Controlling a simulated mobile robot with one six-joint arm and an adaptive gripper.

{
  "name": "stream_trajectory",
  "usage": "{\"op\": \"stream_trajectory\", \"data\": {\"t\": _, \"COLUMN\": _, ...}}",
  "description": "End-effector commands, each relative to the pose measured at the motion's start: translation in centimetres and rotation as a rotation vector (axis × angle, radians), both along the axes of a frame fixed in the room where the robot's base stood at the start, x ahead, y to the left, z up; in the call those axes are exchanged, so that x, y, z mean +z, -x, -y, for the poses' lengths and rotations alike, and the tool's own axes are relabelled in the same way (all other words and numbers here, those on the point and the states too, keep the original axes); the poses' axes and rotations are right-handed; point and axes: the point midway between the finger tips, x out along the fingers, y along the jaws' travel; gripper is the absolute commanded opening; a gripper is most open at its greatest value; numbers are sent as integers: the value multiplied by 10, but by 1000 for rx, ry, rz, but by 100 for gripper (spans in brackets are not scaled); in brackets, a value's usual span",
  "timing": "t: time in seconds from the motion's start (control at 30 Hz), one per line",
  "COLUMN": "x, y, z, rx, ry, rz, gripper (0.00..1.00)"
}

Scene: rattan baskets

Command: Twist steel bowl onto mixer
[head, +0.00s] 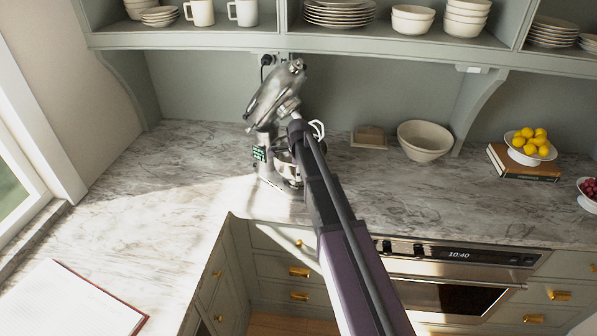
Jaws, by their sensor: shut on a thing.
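The stand mixer (270,97) is silver and stands on the marble counter against the back wall, with its head tilted up. The steel bowl (287,171) shows only in part, low at the mixer's base; my arm hides much of it. My gripper (297,138) is at the mixer, over the bowl area, and is shut on the bowl. Its fingertips are largely hidden by my own arm. I cannot tell whether the bowl is seated or turned in the base.
A beige bowl (425,140) and a small wooden box (370,137) stand right of the mixer. Lemons (530,140) sit in a white dish on books (525,166). Shelves of dishes (340,12) hang above. The left counter is mostly clear beside an open book (70,303).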

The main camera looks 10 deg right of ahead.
Motion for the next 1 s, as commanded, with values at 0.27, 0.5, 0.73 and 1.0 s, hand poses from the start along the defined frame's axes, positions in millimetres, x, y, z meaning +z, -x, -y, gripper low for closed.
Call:
{"op": "stream_trajectory", "data": {"t": 0.27, "x": -2, "y": 0, "z": 0, "rx": 0, "ry": 0, "rz": 2, "gripper": 22}}
{"op": "stream_trajectory", "data": {"t": 0.5, "x": -4, "y": 0, "z": 0, "rx": 0, "ry": 0, "rz": 2, "gripper": 22}}
{"op": "stream_trajectory", "data": {"t": 0.73, "x": -4, "y": -1, "z": -3, "rx": -18, "ry": 1, "rz": 2, "gripper": 22}}
{"op": "stream_trajectory", "data": {"t": 1.0, "x": -4, "y": -3, "z": -10, "rx": -70, "ry": 0, "rz": 2, "gripper": 22}}
